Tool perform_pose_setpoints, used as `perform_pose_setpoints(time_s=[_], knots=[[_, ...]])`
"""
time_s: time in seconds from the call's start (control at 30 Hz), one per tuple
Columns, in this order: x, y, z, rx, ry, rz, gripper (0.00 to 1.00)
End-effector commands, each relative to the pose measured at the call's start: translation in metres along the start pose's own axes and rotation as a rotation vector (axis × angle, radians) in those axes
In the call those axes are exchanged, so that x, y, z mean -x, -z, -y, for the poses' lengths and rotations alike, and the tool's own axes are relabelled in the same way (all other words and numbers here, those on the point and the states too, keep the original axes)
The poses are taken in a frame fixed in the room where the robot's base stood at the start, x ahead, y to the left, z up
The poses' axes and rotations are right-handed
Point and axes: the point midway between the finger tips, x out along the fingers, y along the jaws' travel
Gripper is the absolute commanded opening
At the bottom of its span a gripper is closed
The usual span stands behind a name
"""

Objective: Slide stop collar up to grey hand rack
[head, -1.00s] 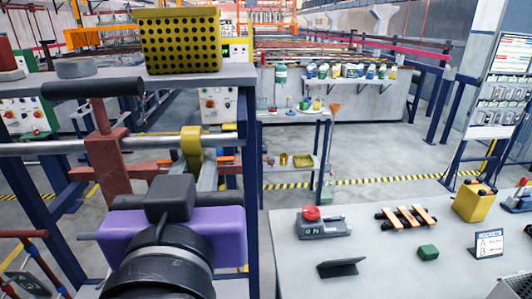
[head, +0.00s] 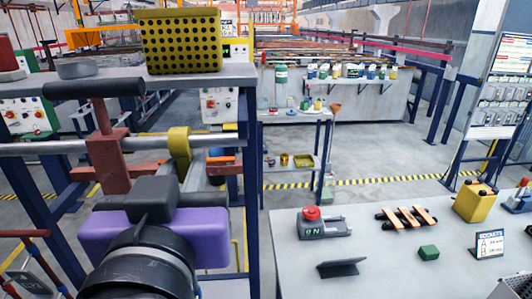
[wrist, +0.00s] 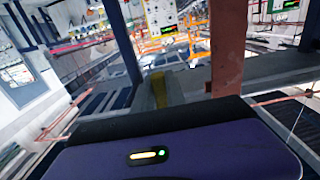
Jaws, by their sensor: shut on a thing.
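The stop collar (head: 179,148) is a yellow ring around the grey horizontal rail (head: 55,148). To its left, a brick-red hanger (head: 107,160) with a dark grey bar handle (head: 93,87) sits at the rail; it looks like the hand rack, though only its handle is grey. A gap shows between the hanger and the collar. My gripper (head: 193,176), with a purple body and grey fingers, is shut on the collar from the near side. The wrist view shows the yellow collar (wrist: 158,88) beyond the purple body and the red-brown hanger (wrist: 228,50) at right.
A shelf (head: 200,79) above the rail carries a yellow perforated basket (head: 180,42). A blue post (head: 250,190) stands right of the rail. A grey table (head: 360,240) at right holds a red-button box (head: 322,225) and small parts.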

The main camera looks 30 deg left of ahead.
Motion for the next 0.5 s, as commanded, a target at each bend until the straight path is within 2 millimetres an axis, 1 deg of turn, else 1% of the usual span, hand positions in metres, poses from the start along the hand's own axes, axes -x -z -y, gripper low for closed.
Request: perform_pose_setpoints(time_s=[0.03, 0.1, 0.33, 0.37, 0.4, 0.47, 0.5], knots=[[0.0001, -0.0011, 0.0097, 0.002, 0.005, 0.004, 0.00], [0.0003, -0.0015, 0.0166, 0.002, 0.004, 0.004, 0.00], [0.0004, -0.0017, 0.0165, 0.001, 0.002, 0.004, 0.00], [0.0004, -0.0018, 0.0165, 0.001, 0.002, 0.004, 0.18], [0.0004, -0.0017, 0.0164, 0.001, 0.002, 0.004, 0.26], [0.0003, -0.0015, 0.0163, 0.001, 0.002, 0.003, 0.38], [0.0003, -0.0013, 0.0162, 0.001, 0.002, 0.003, 0.38]])
